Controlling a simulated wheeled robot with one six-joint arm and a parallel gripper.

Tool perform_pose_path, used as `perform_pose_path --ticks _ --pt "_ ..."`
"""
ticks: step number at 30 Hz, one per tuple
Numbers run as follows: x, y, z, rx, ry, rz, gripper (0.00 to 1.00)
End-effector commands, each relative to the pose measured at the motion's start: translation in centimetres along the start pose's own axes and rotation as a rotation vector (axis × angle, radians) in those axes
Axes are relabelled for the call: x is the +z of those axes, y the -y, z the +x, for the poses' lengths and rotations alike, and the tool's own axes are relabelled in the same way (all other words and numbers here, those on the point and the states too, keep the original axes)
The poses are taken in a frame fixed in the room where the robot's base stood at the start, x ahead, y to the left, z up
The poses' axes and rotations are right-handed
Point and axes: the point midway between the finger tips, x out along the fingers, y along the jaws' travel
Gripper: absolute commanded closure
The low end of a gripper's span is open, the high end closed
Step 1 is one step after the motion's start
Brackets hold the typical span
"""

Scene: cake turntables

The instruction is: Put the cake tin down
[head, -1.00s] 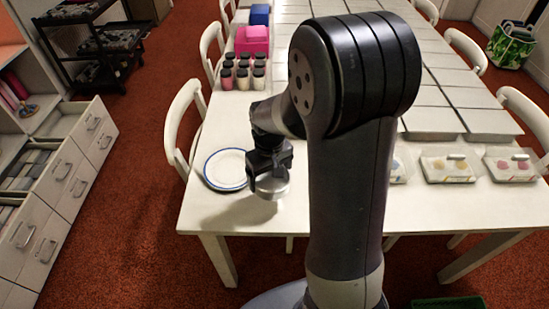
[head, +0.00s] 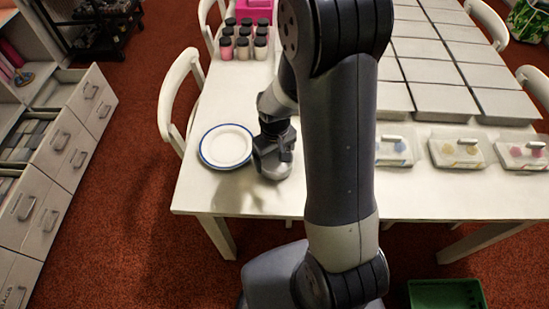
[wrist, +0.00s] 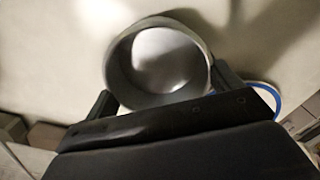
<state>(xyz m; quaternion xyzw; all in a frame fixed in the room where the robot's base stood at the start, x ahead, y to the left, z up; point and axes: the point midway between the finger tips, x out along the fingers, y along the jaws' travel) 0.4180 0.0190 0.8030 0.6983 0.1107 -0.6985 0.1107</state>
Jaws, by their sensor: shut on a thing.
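The cake tin (wrist: 158,62) is a round grey tin with a pale inside, seen in the wrist view with its mouth facing the camera. My gripper (wrist: 165,90) is shut on it, with one dark finger at each side of its wall. In the head view the tin (head: 271,170) is partly hidden under my gripper (head: 275,148), over the near left part of the white table (head: 330,198). I cannot tell whether its base touches the table.
A white plate with a blue rim (head: 226,146) lies just left of the tin. Several dark-lidded jars (head: 243,40) stand behind. Clear boxes (head: 458,152) and grey slabs (head: 440,100) are to the right. The table's front edge is close, with bare tabletop before the tin.

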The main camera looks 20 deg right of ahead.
Motion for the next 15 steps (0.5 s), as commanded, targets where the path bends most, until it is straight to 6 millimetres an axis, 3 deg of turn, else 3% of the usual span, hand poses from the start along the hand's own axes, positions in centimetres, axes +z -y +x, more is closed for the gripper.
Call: perform_pose_path --ticks 3,15 --pt "0.1 0.0 1.1 -0.001 0.002 0.0 0.41" --pt "0.0 0.0 1.7 0.0 0.0 0.0 0.41"
